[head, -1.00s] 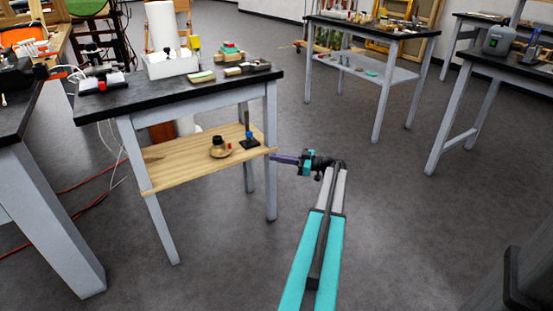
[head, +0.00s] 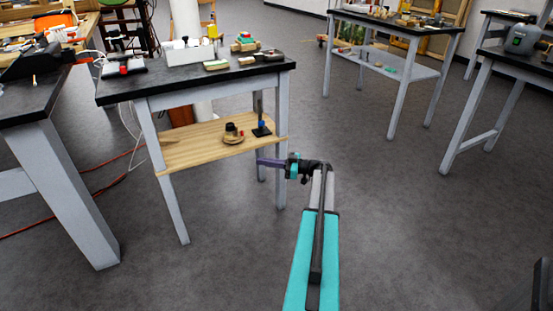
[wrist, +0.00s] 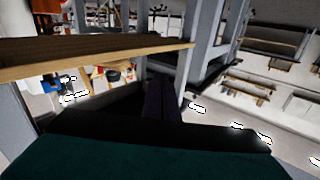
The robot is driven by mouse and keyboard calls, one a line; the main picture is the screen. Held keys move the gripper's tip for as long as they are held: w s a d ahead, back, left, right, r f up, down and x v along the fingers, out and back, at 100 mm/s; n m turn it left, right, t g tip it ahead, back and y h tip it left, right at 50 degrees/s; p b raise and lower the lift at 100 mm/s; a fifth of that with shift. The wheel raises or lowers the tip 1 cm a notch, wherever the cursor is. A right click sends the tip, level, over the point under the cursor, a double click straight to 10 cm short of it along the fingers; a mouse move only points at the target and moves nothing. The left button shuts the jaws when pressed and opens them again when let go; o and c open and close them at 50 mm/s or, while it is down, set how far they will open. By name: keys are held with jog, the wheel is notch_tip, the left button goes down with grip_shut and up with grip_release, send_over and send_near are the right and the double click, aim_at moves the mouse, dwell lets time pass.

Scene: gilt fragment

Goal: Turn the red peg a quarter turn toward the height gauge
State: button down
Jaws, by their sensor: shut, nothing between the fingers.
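A small red piece, which looks like the red peg (head: 242,133), shows at the right side of a round wooden piece with a dark knob (head: 232,135) on the wooden lower shelf (head: 185,153). The height gauge (head: 261,130), a dark post with a blue part on a black base, stands just right of it. My gripper (head: 259,161) is shut and empty, its purple fingers pointing left near the table's right front leg, apart from the peg. In the wrist view the dark fingers (wrist: 160,98) show below the shelf edge (wrist: 100,52); peg and gauge cannot be made out there.
The black tabletop (head: 190,84) above the shelf carries a white box and several small items. The grey leg (head: 281,150) stands close to my gripper. Another bench (head: 30,98) is at left. Open floor (head: 380,230) lies to the right.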

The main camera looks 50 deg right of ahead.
jog(key=w+a+f, duration=0.3)
jog(key=w+a, duration=0.2)
jog(key=a, duration=0.5)
jog(key=w+a+f+m+y, duration=0.1)
jog(key=w+a+f, duration=0.3)
jog(key=a, duration=0.6)
jog(key=w+a+f, duration=0.2)
jog(key=w+a, duration=0.4)
jog(key=a, duration=0.5)
jog(key=w+a+f+m+h, duration=0.1)
jog(key=a+f+m+h, duration=0.45)
jog(key=a+f, duration=0.7)
jog(key=s+a+f+m+g+h, duration=0.1)
jog(key=s+a+f+g+h, duration=0.3)
jog(key=s+f, duration=0.55)
jog(key=s+a+f+m+g+h, duration=0.1)
jog(key=s+a+f+g+h, duration=0.1)
jog(key=s+f+g, duration=0.75)
jog(key=s+a+r+n+g, duration=0.1)
jog(key=s+a+g, duration=0.1)
jog(key=s, duration=1.2)
jog(key=s+a+r+n+g+y, duration=0.1)
jog(key=s+g, duration=0.4)
jog(key=s, duration=1)
jog(key=shift+s+a+r+n, duration=0.15)
jog(key=shift+a+r+n, duration=0.35)
jog(key=shift+a, duration=0.55)
